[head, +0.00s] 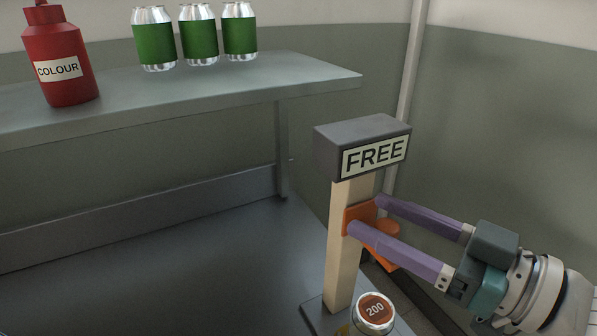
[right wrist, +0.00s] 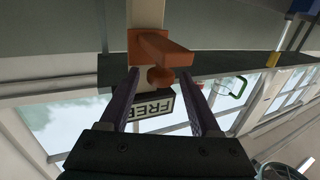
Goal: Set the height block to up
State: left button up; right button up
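The height block is an orange slider (head: 360,217) with a round knob (head: 387,227), on a pale upright post (head: 342,245). It sits in the upper part of the post, a short gap below the grey head marked FREE (head: 375,155). My right gripper (head: 366,212) reaches in from the right with its purple fingers apart. In the right wrist view the orange block (right wrist: 160,48) and its knob (right wrist: 160,77) lie ahead, between the lines of the open fingers (right wrist: 168,85), with gaps at both sides of the knob. My left gripper is not in view.
A can marked 200 (head: 375,312) stands by the post's foot. A shelf (head: 230,85) at the upper left holds a red COLOUR bottle (head: 60,60) and three green-banded cans (head: 200,40). The grey surface (head: 180,275) left of the post is clear.

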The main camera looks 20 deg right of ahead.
jog(key=shift+f, duration=0.1)
jog(key=shift+s+d, duration=0.15)
jog(key=shift+s, duration=0.15)
jog(key=v, duration=0.9)
jog(key=shift+s, duration=0.15)
